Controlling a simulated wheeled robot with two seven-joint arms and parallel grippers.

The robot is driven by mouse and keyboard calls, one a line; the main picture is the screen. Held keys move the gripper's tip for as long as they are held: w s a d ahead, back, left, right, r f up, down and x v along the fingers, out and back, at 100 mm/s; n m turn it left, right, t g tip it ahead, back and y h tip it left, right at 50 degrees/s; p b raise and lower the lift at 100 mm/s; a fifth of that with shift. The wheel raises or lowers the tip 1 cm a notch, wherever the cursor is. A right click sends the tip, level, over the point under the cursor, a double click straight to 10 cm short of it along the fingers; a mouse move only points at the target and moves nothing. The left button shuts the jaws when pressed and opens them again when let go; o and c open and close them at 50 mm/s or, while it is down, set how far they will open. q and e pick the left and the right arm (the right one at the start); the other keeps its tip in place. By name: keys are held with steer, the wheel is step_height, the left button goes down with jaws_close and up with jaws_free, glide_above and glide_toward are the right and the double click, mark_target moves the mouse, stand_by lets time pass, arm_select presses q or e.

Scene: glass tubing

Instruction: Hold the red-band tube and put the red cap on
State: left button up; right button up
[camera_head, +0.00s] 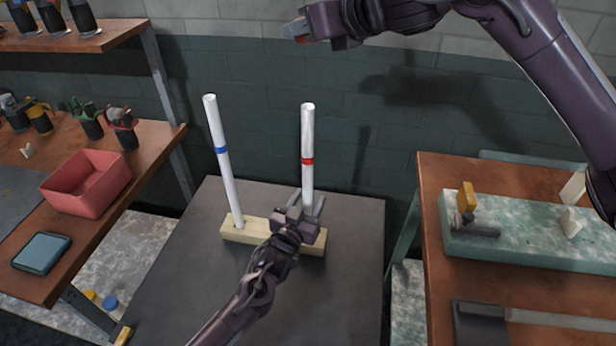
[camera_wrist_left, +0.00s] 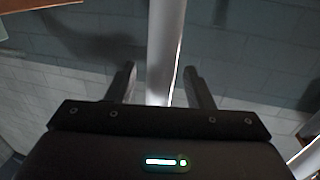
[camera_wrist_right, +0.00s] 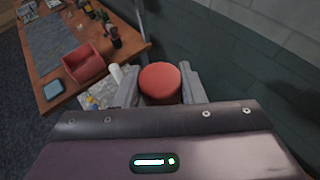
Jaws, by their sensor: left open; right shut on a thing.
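The white red-band tube (camera_head: 308,135) stands upright in a pale wooden block (camera_head: 245,230) on the dark table. My left gripper (camera_head: 308,207) is low on this tube, just above the block. In the left wrist view the white tube (camera_wrist_left: 165,45) runs between its open fingers, with gaps on both sides. My right gripper (camera_head: 296,29) is high above, up and a little left of the tube's top. It is shut on the red cap (camera_wrist_right: 160,82), which shows between its fingers in the right wrist view. The cap is apart from the tube.
A white blue-band tube (camera_head: 221,160) stands in the same block to the left. A wooden shelf with a red bin (camera_head: 88,184) is at left. A bench with a pale green slab (camera_head: 520,235) is at right. A brick wall is behind.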

mark_target(308, 107)
arm_select(q)
jaws_close()
stand_by(0.3)
stand_by(0.3)
arm_select(e)
step_height(308, 107, down, 6)
steer(key=n+g+y, duration=0.3)
steer(key=n+g, duration=0.1)
steer(key=shift+w+f, duration=0.15)
steer(key=shift+f, duration=0.1)
steer(key=shift+f+n+g+y, duration=0.3)
steer(key=shift+f+n+g, duration=0.2)
steer(key=shift+n, duration=0.1)
steer(key=shift+s, duration=0.2)
